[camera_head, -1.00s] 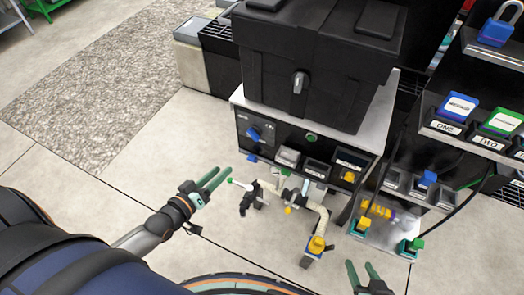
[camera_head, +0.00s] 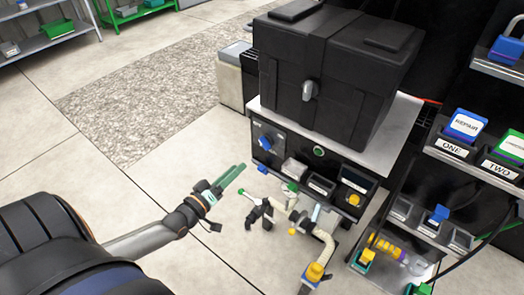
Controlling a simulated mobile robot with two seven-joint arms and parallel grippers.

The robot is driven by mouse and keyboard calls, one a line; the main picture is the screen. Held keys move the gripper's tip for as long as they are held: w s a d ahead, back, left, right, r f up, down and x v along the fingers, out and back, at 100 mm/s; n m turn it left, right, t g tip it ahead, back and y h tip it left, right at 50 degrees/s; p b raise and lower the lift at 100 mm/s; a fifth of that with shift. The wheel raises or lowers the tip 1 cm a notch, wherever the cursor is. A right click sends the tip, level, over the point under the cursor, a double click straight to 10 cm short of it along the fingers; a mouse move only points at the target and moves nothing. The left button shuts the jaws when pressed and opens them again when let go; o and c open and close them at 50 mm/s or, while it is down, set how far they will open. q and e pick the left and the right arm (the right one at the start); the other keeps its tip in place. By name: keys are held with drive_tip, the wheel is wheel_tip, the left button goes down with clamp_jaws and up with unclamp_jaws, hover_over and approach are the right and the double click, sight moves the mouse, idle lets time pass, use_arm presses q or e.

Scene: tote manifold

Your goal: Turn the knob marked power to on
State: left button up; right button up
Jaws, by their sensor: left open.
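A blue knob (camera_head: 265,143) sits on the dark front panel (camera_head: 290,145) of a cabinet, at the panel's left end. The small lettering around it is too small to read. My left gripper (camera_head: 236,171), with green fingers, is open and empty. It points up and right towards the panel, in the picture a little below and left of the blue knob and apart from it. My right gripper is out of view.
A black box (camera_head: 335,65) with a grey latch stands on the cabinet. Piping with a green-tipped handle (camera_head: 291,187) lies below the panel. A rack with label blocks (camera_head: 465,125) stands at the right. The floor at left is clear.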

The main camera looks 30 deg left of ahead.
sight(262, 145)
use_arm(q)
drive_tip(key=w, duration=0.3)
drive_tip(key=w+b, duration=0.1)
drive_tip(key=w, duration=0.2)
drive_tip(key=w+b, duration=0.1)
drive_tip(key=w, duration=0.3)
drive_tip(key=shift+d, duration=0.35)
drive_tip(key=shift+w+d, duration=0.1)
drive_tip(key=shift+w, duration=0.75)
drive_tip(key=shift+c, duration=0.3)
drive_tip(key=c, duration=0.4)
clamp_jaws()
